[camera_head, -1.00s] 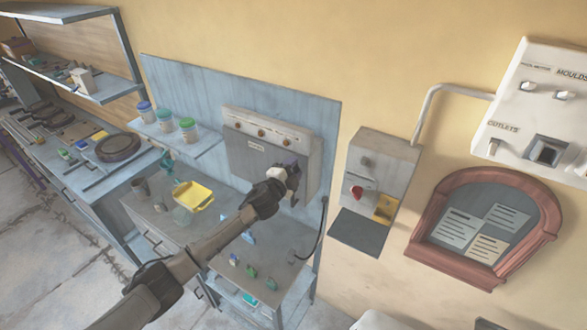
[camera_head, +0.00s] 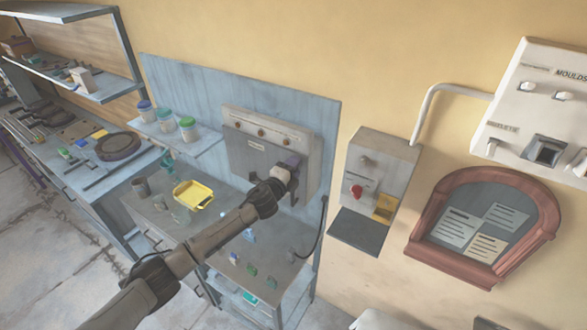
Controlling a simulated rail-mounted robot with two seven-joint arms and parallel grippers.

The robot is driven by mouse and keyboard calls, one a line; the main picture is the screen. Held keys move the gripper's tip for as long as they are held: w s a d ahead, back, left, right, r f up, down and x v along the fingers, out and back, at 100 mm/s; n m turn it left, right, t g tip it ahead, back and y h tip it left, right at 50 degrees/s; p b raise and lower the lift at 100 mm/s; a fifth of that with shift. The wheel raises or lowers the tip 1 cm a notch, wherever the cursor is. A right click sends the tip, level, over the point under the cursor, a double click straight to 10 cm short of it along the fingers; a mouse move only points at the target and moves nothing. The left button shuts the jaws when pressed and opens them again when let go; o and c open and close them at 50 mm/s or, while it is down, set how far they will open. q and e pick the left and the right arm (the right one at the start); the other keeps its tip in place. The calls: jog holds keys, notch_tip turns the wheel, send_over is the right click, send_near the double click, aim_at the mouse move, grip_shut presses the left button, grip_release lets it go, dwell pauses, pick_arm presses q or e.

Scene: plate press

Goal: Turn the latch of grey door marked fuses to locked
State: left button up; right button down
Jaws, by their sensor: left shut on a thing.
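The grey door (camera_head: 252,156) sits low on the front of a pale wall box (camera_head: 274,121) with several round knobs along its top. A small dark label shows on the door, too small to read. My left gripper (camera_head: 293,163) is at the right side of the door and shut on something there. The latch is hidden behind the gripper, so I cannot tell how it is turned. My right gripper is not in view.
A bench below holds a yellow tray (camera_head: 193,194) and several small items. Jars (camera_head: 188,128) stand on a shelf to the left. A grey box with a red knob (camera_head: 356,191) hangs to the right, above a dark plate (camera_head: 358,231). A black cable (camera_head: 323,222) hangs between them.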

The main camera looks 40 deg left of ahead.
pick_arm(q)
jog(key=o, duration=0.9)
jog(key=shift+s, duration=0.6)
jog(key=s+b, duration=0.1)
jog(key=s, duration=0.3)
jog(key=s+d+b, duration=0.1)
jog(key=s, duration=0.3)
jog(key=s+b, duration=0.1)
jog(key=s, duration=0.3)
jog(key=shift+s+d, duration=0.3)
